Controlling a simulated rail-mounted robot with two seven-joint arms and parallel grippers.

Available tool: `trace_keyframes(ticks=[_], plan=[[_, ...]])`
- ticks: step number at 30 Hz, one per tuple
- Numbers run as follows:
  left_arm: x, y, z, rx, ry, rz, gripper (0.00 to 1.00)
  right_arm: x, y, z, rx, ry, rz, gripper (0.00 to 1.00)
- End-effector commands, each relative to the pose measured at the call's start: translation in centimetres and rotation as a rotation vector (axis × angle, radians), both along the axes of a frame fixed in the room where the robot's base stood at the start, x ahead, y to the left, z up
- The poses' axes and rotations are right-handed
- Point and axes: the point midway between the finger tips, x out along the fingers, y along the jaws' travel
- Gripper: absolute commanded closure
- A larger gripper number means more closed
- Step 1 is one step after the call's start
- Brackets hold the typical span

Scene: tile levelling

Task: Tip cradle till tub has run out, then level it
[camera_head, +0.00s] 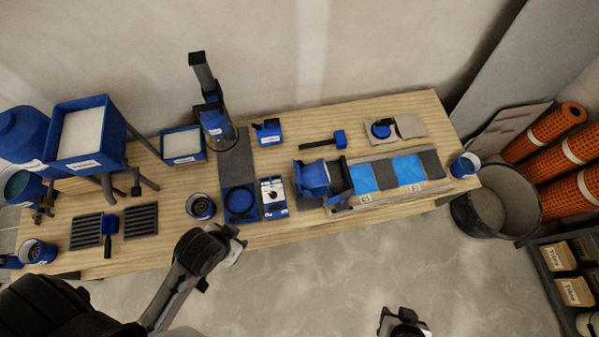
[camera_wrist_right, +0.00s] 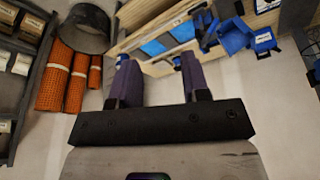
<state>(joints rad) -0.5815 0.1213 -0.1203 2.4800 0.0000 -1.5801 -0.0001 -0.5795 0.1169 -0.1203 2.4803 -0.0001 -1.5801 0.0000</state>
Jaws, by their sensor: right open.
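A blue tub (camera_head: 312,178) sits in a dark-sided cradle (camera_head: 338,178) at the left end of the tile strip. The tub looks tilted, and its contents are hidden. The tub shows in the right wrist view (camera_wrist_right: 234,36), beyond the fingers. My right gripper (camera_head: 403,318) is at the bottom edge of the head view, in front of the table and well apart from the cradle. In the wrist view its fingers (camera_wrist_right: 157,72) are spread with nothing between them. My left gripper (camera_head: 233,243) is over the table's front edge, left of the cradle; its fingers are unclear.
Blue and grey tiles (camera_head: 405,170) lie in a tray right of the cradle. A white-faced blue box (camera_head: 273,195) stands left of it. A black bin (camera_head: 495,210) and orange rolls (camera_head: 565,150) stand at the right. The floor before the table is clear.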

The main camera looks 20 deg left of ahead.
Motion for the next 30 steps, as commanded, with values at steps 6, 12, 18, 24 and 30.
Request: trace_keyframes(ticks=[6,12,18,24,30], plan=[[0.2,0.0,0.1,-0.001,-0.005,0.001,0.51,-0.3,0.0,-0.1,0.0,0.007,0.0,0.57],[0.2,-0.1,0.1,-0.002,-0.005,0.001,0.51,-0.2,0.0,-0.1,0.0,0.005,0.0,0.51],[0.1,-0.1,-0.9,-0.004,-0.005,0.002,0.51,0.4,-0.2,-0.9,-0.004,-0.009,0.002,0.51],[0.1,-0.1,-6.4,-0.003,-0.004,0.002,0.51,2.4,-0.2,-5.4,-0.008,-0.058,0.004,0.51],[0.0,-0.1,-13.2,-0.003,0.0,0.002,0.51,5.2,-0.6,-10.4,-0.023,-0.131,0.015,0.51]])
